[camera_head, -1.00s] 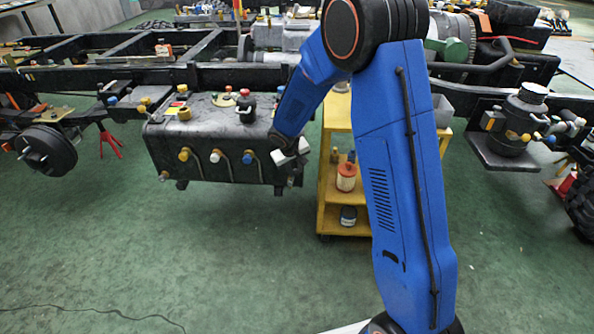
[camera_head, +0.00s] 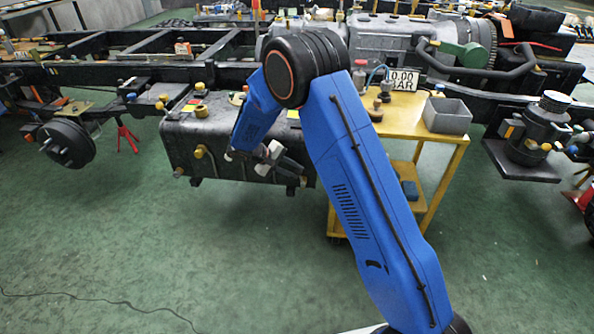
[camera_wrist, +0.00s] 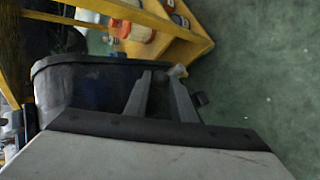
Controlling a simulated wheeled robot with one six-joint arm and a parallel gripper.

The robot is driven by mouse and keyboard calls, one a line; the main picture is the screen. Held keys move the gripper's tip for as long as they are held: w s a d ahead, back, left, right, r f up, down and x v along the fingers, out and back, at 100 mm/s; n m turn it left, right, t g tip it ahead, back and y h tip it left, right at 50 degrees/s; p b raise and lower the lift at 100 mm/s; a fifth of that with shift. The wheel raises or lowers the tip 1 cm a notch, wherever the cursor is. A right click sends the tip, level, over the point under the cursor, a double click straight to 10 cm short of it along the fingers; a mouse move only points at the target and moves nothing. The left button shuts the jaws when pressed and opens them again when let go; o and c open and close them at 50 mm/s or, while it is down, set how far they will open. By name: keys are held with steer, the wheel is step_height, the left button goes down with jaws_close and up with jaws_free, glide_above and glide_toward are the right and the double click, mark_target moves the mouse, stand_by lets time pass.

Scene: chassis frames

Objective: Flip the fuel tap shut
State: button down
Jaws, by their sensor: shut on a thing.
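The dark fuel tank (camera_head: 180,135) hangs from the chassis frame in the head view, with a yellow-capped valve (camera_head: 200,151) on its front face. My gripper (camera_head: 282,160) is at the right part of that front face. The lever's angle is mostly hidden by the fingers, and my arm hides the middle of the tank.
A yellow trolley (camera_head: 448,150) stands right of the tank, with a grey bin (camera_head: 447,116) and a gauge display (camera_head: 403,79) on top. A dark canister (camera_head: 535,130) is on a bracket further right.

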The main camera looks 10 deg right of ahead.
steer(key=shift+a+f, duration=0.15)
stand_by(0.4)
steer(key=c, duration=1.5)
jaws_free()
steer(key=v, duration=1.7)
steer(key=shift+w+a+f, duration=0.1)
steer(key=shift+a, duration=0.3)
